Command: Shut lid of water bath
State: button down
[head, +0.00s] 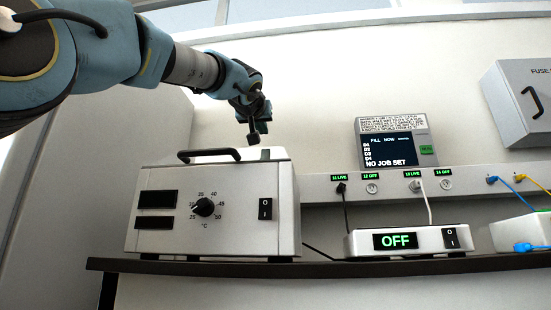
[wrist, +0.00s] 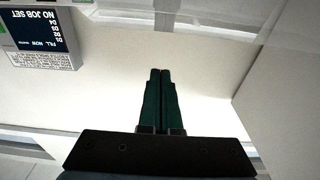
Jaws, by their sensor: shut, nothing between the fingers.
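The water bath (head: 165,240) is a pale box on the shelf at the left of the head view, with a temperature dial (head: 204,207) and a rocker switch on its front. Its pale lid (head: 277,153) with a black bar handle (head: 208,155) lies low and nearly flat across the top. I cannot tell if a small gap is left under it. My gripper (head: 258,128) is over the right part of the lid. In the wrist view its green fingers (wrist: 160,72) are together and empty. Whether it touches the lid cannot be told.
A small device reading OFF (head: 400,242) stands to the right on the dark shelf (head: 430,266). Behind it are a socket rail (head: 330,187) with cables and a display reading NO JOB SET (head: 390,152). A grey fuse box (head: 520,95) hangs at the upper right.

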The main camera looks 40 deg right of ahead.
aim_at(260, 148)
jog(key=f+b, duration=0.2)
jog(key=b, duration=0.1)
jog(key=s+a+f+t+h+b, duration=0.1)
jog(key=shift+f+b, duration=0.15)
jog(key=shift+b, duration=0.15)
jog(key=f+b, duration=0.1)
jog(key=b, duration=0.1)
jog(key=s+f+b, duration=0.1)
jog(key=b, duration=0.2)
jog(key=shift+a, duration=0.35)
jog(key=shift+f, duration=0.1)
jog(key=shift+w, duration=0.1)
notch_tip(260, 148, up, 4)
jog(key=p, duration=0.4)
jog(key=shift+r, duration=0.25)
jog(key=shift+s+a, duration=0.25)
jog(key=shift+s, duration=0.05)
jog(key=f+b+v, duration=0.1)
jog(key=b+v, duration=0.1)
jog(key=v, duration=0.7)
jog(key=shift+f, duration=0.2)
jog(key=shift+r, duration=0.1)
